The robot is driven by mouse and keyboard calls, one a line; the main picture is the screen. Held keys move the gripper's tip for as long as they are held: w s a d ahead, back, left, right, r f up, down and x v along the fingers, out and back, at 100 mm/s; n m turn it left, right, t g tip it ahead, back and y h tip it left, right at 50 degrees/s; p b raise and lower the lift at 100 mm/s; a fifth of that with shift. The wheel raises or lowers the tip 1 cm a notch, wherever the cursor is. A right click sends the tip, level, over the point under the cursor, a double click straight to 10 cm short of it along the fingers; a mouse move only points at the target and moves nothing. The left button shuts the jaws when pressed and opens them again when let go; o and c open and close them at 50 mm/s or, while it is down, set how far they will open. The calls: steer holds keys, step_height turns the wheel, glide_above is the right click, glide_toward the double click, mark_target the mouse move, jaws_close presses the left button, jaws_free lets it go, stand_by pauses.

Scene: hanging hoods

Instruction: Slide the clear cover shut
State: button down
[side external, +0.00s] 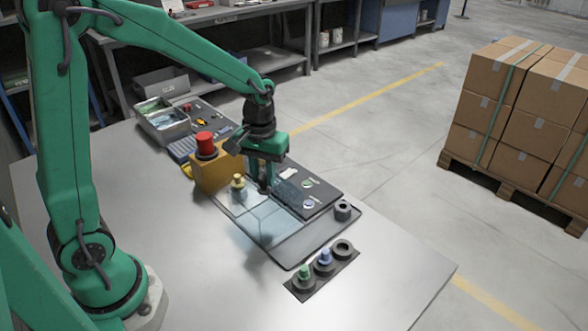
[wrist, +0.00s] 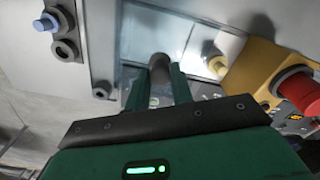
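The clear cover (side external: 250,213) is a see-through bluish panel lying over part of a dark shallow tray (side external: 305,243). It also shows in the wrist view (wrist: 198,42). My gripper (side external: 266,188) is low over the cover, pointing down. In the wrist view my gripper (wrist: 162,78) has its two fingers apart, one on each side of a dark upright post (wrist: 160,62). I cannot tell whether they press on it. The tray's near right part looks uncovered. The cover's far edge is partly hidden by my gripper.
A yellow box with a red button (side external: 205,143) and a brass knob (side external: 238,182) stand close left of my gripper. A dark panel (side external: 308,188) lies to the right. A block with colored pegs (side external: 323,262) is near the front. The table's left side is bare.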

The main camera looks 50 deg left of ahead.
steer(key=shift+a, duration=0.15)
steer(key=a, duration=1.1)
steer(key=shift+a, duration=0.4)
steer(key=c, duration=1.2)
jaws_free()
steer(key=shift+d, duration=0.1)
step_height(320, 180, up, 8)
